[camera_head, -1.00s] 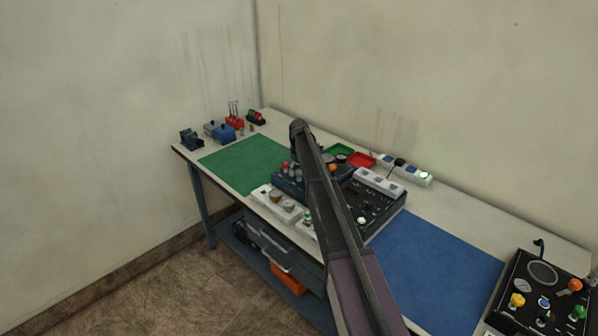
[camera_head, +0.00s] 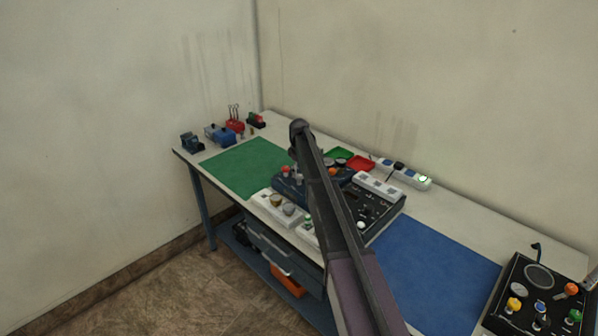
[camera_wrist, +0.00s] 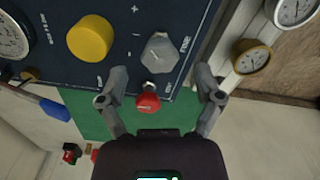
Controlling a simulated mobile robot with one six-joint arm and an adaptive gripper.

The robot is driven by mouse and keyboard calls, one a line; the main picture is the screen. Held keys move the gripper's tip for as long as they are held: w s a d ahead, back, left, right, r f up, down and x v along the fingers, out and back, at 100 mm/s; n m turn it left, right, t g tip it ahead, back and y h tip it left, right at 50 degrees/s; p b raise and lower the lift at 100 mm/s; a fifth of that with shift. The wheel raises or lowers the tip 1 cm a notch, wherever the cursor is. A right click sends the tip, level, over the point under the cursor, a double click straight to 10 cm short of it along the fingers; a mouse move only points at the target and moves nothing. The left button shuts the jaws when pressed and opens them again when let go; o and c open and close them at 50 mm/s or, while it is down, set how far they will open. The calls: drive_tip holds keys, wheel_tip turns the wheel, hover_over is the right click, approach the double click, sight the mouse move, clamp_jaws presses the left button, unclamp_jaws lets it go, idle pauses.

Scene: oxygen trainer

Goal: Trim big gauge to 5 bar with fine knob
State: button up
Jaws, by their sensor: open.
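The dark blue panel (camera_wrist: 125,15) fills the upper part of the wrist view; it also shows in the head view (camera_head: 288,187), partly behind my arm. A grey faceted knob (camera_wrist: 160,52) sits beside lettering that seems to read FINE. A larger yellow knob (camera_wrist: 90,38) is to its left. A red knob (camera_wrist: 148,97) is at the panel's near edge. A large white gauge (camera_wrist: 12,40) is cut off at the left; its reading is too small to tell. My gripper (camera_wrist: 162,82) is open and empty, its fingers either side of the grey and red knobs.
Two smaller gauges, one brass-rimmed (camera_wrist: 251,57) and one white (camera_wrist: 295,8), stand right of the panel. A black box with knobs (camera_head: 540,300) is at the bench's right end. The green mat (camera_head: 245,168) and blue mat (camera_head: 435,270) look mostly clear.

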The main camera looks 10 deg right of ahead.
sight(299, 176)
drive_tip(key=shift+r+p, duration=5.5)
drive_tip(key=shift+r, duration=0.35)
drive_tip(key=s+f+m+b, duration=0.2)
drive_tip(key=s+f+b, duration=0.2)
drive_tip(key=s, duration=0.6)
drive_tip(key=s+f+m+b, duration=0.2)
drive_tip(key=s+f+b, duration=0.2)
drive_tip(key=s, duration=0.7)
drive_tip(key=s+f+m+b, duration=0.3)
drive_tip(key=s+f+b, duration=0.1)
drive_tip(key=s, duration=0.7)
drive_tip(key=shift+f, duration=0.1)
drive_tip(key=s+m, duration=0.3)
drive_tip(key=s, duration=1)
drive_tip(key=shift+s, duration=0.25)
